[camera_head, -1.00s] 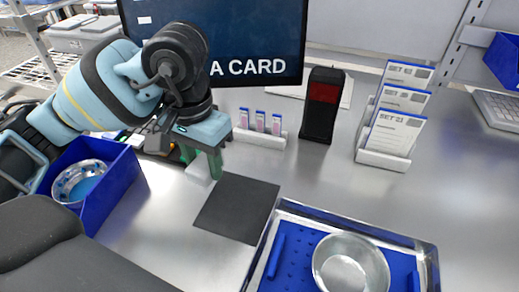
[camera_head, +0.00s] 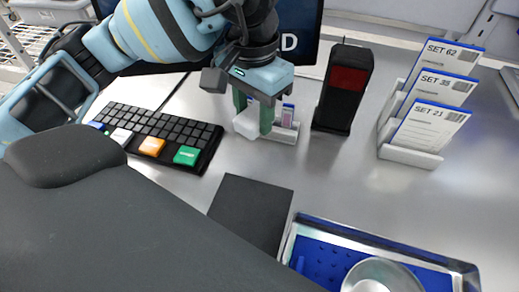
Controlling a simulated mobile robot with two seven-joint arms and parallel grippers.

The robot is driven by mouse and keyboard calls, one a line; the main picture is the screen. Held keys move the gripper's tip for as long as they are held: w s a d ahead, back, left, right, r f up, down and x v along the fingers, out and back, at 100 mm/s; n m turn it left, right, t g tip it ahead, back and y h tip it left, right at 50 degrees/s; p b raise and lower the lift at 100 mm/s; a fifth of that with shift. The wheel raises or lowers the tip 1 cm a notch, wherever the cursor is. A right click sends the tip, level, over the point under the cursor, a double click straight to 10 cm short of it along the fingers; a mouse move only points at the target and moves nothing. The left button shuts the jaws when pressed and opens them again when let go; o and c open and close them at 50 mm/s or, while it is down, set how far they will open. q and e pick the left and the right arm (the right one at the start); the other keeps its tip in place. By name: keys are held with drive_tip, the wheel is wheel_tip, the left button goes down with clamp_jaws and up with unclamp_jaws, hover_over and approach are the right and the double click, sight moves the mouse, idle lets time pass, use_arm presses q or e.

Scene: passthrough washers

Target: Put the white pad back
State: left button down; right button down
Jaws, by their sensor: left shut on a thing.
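My left gripper (camera_head: 253,118) comes in from the upper left with its green fingers pointing down. It is shut on the white pad (camera_head: 246,125), a small white block that shows between and beside the fingers. The pad is in front of the small white rack (camera_head: 286,134) with blue-capped pink strips. The fingers and pad hide part of this rack. I cannot tell whether the pad touches the rack or the table. My right gripper is not in view.
A black keypad (camera_head: 165,128) with coloured keys lies left of the gripper. A black device with a red window (camera_head: 343,88) and a card holder (camera_head: 410,156) stand to the right. A dark mat (camera_head: 252,212) and a blue-lined tray (camera_head: 322,262) lie in front.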

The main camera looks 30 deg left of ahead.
sight(255, 161)
use_arm(q)
drive_tip(key=shift+f, duration=5.2)
drive_tip(key=c, duration=0.8)
unclamp_jaws()
drive_tip(key=shift+c, duration=0.2)
drive_tip(key=shift+r, duration=0.2)
wheel_tip(255, 161, up, 12)
drive_tip(key=shift+w+r, duration=0.1)
drive_tip(key=shift+w, duration=0.05)
